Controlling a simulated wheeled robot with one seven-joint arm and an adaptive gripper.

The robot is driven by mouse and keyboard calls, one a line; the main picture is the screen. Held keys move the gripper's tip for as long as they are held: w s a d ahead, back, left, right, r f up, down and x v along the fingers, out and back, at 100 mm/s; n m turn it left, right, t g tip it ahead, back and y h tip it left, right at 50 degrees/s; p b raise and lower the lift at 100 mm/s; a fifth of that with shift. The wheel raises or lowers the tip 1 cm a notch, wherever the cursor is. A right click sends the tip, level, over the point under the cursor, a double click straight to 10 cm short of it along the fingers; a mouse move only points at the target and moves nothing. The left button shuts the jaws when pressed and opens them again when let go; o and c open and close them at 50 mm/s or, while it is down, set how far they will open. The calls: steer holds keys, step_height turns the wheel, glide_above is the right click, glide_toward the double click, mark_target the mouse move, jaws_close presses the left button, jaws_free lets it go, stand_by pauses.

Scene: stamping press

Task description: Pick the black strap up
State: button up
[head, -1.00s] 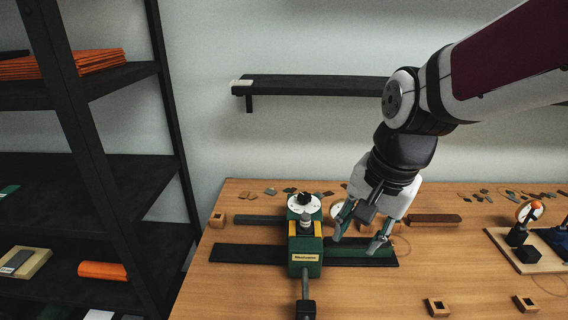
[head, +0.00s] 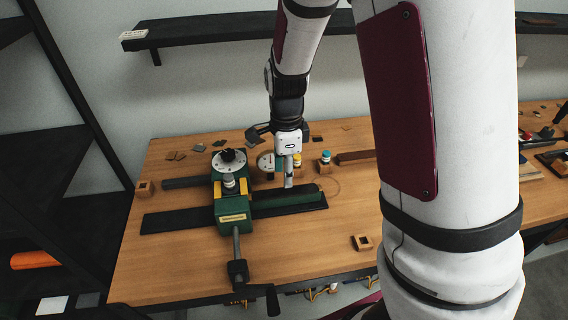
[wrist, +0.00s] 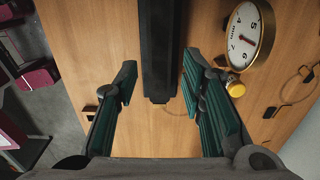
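The black strap (head: 178,222) lies flat on the table, running left to right through the foot of the green press (head: 232,205). Its right part lies along a dark green bar (head: 290,197). My gripper (head: 288,184) points down over the right part of this bar and strap. In the wrist view my gripper (wrist: 159,78) is open, with green-padded fingers on either side of a long dark bar (wrist: 160,45). The bar's near end lies between the fingers, apart from both. I cannot tell whether it is the strap or the press's bar.
A dial gauge (wrist: 243,35) stands close beside the right finger, with a yellow-capped piece (wrist: 235,86) by it. A blue-capped bottle (head: 325,162) stands behind my gripper. A small wooden block (head: 362,242) sits at the front. The table's front middle is clear.

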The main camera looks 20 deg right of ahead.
mark_target(286, 191)
step_height(286, 191, down, 6)
steer(key=b, duration=0.4)
steer(key=shift+w+r, duration=0.1)
steer(key=shift+r, duration=0.3)
steer(key=c, duration=0.8)
steer(key=shift+r+p, duration=1.95)
steer(key=shift+r, duration=0.55)
steer(key=shift+c, duration=0.2)
